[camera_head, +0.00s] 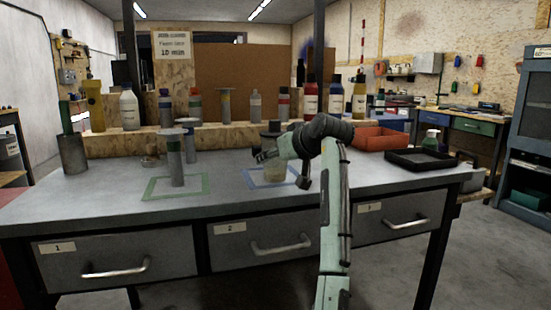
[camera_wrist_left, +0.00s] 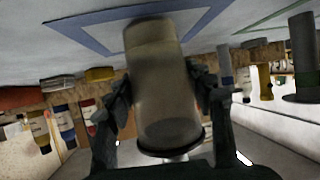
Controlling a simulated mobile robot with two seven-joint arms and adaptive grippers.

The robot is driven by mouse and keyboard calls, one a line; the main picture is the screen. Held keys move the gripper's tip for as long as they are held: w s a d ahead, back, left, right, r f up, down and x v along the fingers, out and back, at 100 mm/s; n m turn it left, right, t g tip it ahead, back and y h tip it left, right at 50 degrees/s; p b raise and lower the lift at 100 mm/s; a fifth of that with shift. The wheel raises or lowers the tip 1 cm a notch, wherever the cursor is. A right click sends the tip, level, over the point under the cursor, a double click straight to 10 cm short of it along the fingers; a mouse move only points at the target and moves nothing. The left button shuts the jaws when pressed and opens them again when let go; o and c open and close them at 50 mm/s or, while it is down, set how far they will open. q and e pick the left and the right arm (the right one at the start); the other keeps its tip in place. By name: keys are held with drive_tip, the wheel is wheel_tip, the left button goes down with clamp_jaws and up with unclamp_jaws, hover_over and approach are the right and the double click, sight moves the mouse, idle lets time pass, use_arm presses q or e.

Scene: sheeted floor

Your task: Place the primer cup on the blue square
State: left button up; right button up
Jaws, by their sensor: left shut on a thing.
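The primer cup (camera_wrist_left: 160,75) is a beige-grey cylinder with a dark rim, held between the two fingers of my left gripper (camera_wrist_left: 163,92). The wrist picture is upside down, and the cup's base end points toward the bench top over the blue square (camera_wrist_left: 88,36). In the head view the cup (camera_head: 274,173) appears pale and upright within the blue square outline (camera_head: 254,183), under my left gripper (camera_head: 268,155). I cannot tell whether its base touches the bench. My right gripper is not in view.
A green square (camera_head: 153,192) to the left holds a grey cylinder (camera_head: 175,160) with a wide top. Bottles stand on a wooden riser (camera_head: 110,144) behind. A black tray (camera_head: 421,160) and an orange bin (camera_head: 381,139) are at right. The front bench strip is clear.

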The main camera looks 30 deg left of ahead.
use_arm(q)
drive_tip(key=shift+r, duration=0.1)
drive_tip(key=o, duration=1.1)
drive_tip(key=shift+o, duration=0.2)
drive_tip(key=shift+r, duration=0.1)
drive_tip(key=v, duration=1.2)
